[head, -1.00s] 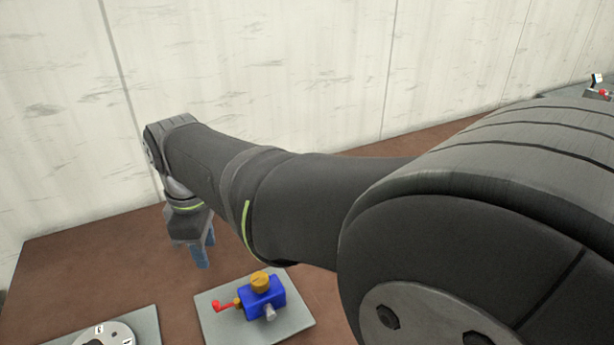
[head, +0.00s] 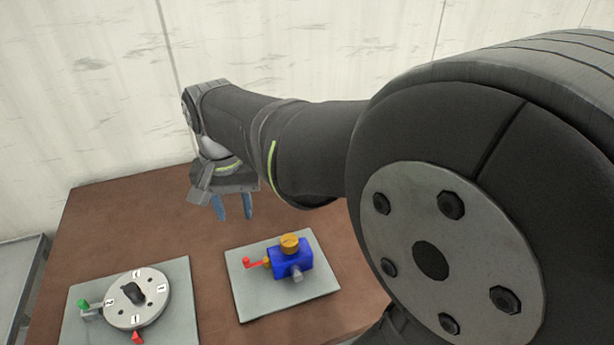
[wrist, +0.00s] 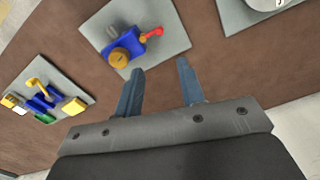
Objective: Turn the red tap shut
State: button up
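The red tap (head: 252,263) is a small red handle on the left side of a blue block (head: 291,260) with an orange knob on top (head: 290,242). The block stands on a grey plate (head: 247,303). In the wrist view the red tap (wrist: 152,34) sticks out to the right of the blue block (wrist: 128,44). My gripper (head: 234,215) is above the table, behind and to the left of the block, apart from it. Its two blue fingers (wrist: 158,78) are spread with nothing between them.
A grey plate with a numbered round dial (head: 151,307), a green part and a red pointer lies front left. The wrist view shows another plate with yellow, blue and green parts (wrist: 44,100). Bare brown table (head: 120,215) lies left of my gripper.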

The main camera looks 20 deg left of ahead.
aim_at(246, 259)
notch_tip(246, 259, down, 16)
jog(key=shift+r, duration=0.1)
dwell(0.4)
grip_shut()
